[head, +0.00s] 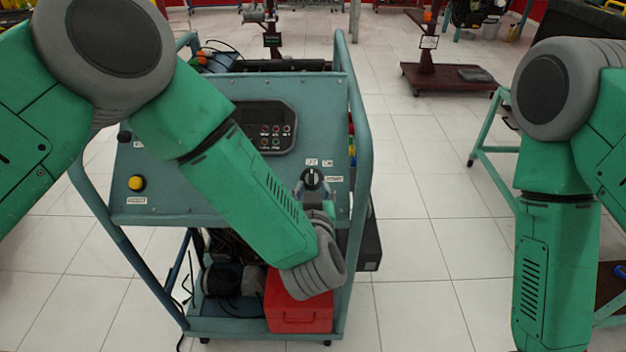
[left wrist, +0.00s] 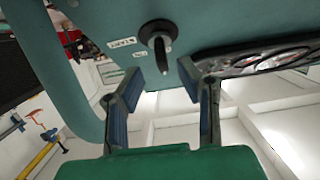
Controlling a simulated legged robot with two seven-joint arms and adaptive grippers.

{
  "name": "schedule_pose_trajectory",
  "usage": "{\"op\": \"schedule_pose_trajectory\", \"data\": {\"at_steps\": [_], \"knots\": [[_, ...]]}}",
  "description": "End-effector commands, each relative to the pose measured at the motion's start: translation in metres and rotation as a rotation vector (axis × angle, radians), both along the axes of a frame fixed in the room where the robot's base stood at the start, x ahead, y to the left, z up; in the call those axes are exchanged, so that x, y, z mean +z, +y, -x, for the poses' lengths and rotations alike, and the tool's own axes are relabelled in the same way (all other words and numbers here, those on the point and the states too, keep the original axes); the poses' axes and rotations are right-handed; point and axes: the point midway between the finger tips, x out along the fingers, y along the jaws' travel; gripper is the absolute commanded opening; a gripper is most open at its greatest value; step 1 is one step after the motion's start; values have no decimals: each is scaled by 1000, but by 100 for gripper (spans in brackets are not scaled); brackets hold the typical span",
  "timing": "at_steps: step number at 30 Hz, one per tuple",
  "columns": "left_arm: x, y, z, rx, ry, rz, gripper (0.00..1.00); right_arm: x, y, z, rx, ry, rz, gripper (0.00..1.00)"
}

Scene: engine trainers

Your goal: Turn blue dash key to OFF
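The blue dash panel (head: 220,190) of the wheeled engine trainer stands ahead of me. Its key switch (head: 311,178) is a dark knob at the panel's lower right, with small white labels above and beside it. In the left wrist view the black key (left wrist: 159,46) sticks out of a round collar, its narrow end towards the gap between my fingers. My left gripper (left wrist: 162,82) is open, its blue-padded fingers apart on either side, apparently short of the key. In the head view my left forearm crosses the panel and the gripper is mostly hidden. My right gripper is out of view.
A tubular frame (head: 357,130) runs up the panel's right side. A gauge cluster (head: 265,128) and a yellow button (head: 136,183) are on the panel. A red box (head: 298,312) sits on the lower shelf.

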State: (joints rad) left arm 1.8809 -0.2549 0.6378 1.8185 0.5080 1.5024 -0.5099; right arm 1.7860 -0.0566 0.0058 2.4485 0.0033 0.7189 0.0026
Motion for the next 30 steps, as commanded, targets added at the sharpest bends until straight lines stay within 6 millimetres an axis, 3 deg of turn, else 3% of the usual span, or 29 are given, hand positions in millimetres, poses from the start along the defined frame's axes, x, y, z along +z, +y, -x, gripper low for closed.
{"op": "schedule_pose_trajectory", "data": {"at_steps": [6,12,30], "knots": [[9,-1,44,-3,4,-2,31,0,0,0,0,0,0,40],[13,-2,64,-1,4,-2,31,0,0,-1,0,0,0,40],[10,2,68,-6,15,-3,31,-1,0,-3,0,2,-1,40]]}}
